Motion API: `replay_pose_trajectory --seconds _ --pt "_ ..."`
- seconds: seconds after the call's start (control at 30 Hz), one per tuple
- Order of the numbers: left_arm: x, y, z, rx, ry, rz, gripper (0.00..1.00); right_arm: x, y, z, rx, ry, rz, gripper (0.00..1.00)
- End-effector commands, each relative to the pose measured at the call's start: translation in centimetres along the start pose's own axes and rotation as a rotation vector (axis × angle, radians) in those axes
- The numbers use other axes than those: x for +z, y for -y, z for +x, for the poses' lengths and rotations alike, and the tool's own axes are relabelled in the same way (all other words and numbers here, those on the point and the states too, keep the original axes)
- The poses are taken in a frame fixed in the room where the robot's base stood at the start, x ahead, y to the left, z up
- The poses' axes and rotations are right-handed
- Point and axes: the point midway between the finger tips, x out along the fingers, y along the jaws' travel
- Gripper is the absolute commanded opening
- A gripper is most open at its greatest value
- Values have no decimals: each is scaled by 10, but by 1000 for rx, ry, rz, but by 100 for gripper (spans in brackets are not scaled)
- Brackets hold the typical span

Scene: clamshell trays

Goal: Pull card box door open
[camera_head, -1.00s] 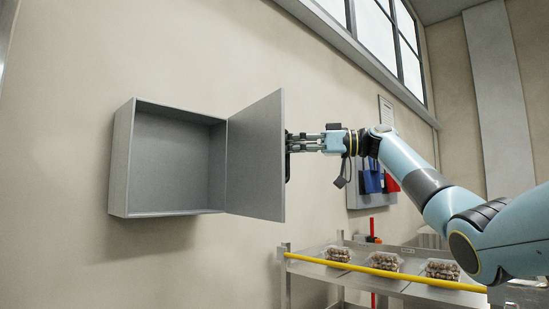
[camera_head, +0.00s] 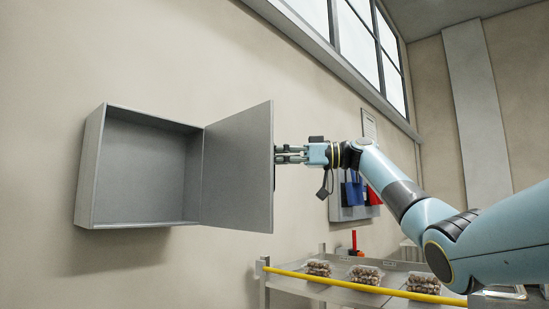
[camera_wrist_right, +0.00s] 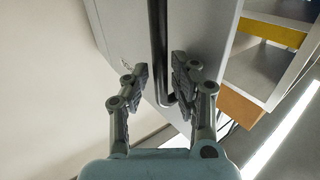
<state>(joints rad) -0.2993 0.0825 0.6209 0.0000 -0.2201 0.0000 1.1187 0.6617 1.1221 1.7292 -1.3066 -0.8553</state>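The grey card box (camera_head: 90,165) is mounted on the wall at left in the head view, with its empty inside showing. Its door (camera_head: 240,165) is hinged on the right side and stands wide open, out from the wall. My right gripper (camera_head: 280,155) is at the door's outer face, near its free edge. In the right wrist view, the dark bar handle (camera_wrist_right: 158,40) runs between the two fingers of my right gripper (camera_wrist_right: 160,82). The fingers are apart, with a visible gap on the left side of the bar. My left gripper is not in view.
A sloped shelf rack (camera_head: 390,278) with a yellow front rail (camera_head: 340,283) stands at lower right and holds several clear trays of round brown items. A wall board (camera_head: 352,210) with blue and red pieces hangs behind my right arm. The space before the box is clear.

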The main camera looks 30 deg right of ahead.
Motion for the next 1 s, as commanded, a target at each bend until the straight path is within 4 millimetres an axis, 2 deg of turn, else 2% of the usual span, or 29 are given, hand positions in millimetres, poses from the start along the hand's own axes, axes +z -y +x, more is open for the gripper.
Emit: replay_pose_trajectory --seconds 0.3,0.43,0.57,0.8,1.0 --pt "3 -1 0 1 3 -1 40 0 0 -1 0 -1 1 36" --pt "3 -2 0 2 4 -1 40 0 0 -10 1 0 1 36" --pt "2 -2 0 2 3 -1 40 1 -1 -34 3 3 0 36" --pt "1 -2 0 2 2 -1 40 1 -1 -87 3 2 2 36" --pt "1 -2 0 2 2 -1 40 1 0 -114 0 2 2 36"
